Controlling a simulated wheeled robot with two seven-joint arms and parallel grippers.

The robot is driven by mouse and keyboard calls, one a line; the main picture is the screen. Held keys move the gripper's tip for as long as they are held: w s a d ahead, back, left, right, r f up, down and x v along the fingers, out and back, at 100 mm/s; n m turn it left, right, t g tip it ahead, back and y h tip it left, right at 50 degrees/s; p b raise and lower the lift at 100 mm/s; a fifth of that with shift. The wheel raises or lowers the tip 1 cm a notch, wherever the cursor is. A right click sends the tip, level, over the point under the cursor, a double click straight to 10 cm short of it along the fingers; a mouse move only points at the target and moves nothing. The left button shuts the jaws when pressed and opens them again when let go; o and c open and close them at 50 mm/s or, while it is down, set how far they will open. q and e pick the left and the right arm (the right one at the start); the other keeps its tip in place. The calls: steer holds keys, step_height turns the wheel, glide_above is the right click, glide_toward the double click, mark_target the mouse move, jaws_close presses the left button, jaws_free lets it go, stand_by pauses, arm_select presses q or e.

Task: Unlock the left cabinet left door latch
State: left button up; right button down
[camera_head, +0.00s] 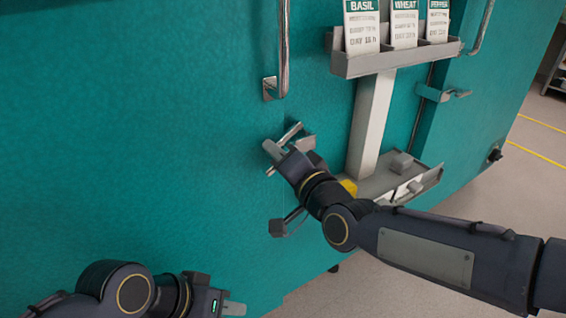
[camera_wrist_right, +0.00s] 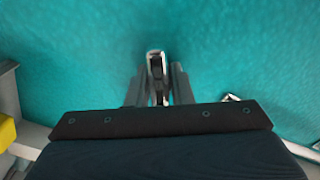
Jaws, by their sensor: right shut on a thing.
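The teal left cabinet door (camera_head: 130,120) fills much of the head view. Its small metal latch (camera_head: 291,132) sits below a vertical chrome handle (camera_head: 283,50). My right gripper (camera_head: 276,158) is at the latch. In the right wrist view the latch (camera_wrist_right: 155,60) stands between the two fingers of my right gripper (camera_wrist_right: 158,82), which are shut on it. The fingers hide part of the latch, so its exact turn is hard to tell. My left gripper (camera_head: 232,308) is low in the head view, apart from the latch; its finger gap is not clear.
A grey card holder (camera_head: 400,62) with labelled cards stands on a white post right of the latch. Below it is a grey tray (camera_head: 385,182) with a yellow item (camera_head: 349,187), close to my right wrist. The left door area is clear.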

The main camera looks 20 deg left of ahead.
steer(key=n+b, duration=0.1)
steer(key=n, duration=0.4)
steer(key=shift+n+b, duration=0.3)
steer(key=shift+b, duration=0.1)
steer(key=n+b, duration=0.1)
steer(key=n, duration=0.4)
steer(key=shift+s+n, duration=0.1)
steer(key=shift+n, duration=0.3)
steer(key=c, duration=1.3)
jaws_free()
steer(key=shift+a, duration=0.1)
steer(key=shift+r, duration=0.1)
steer(key=v, duration=0.7)
steer(key=shift+s+d+p, duration=0.25)
steer(key=shift+d+p, duration=0.1)
steer(key=shift+p, duration=0.1)
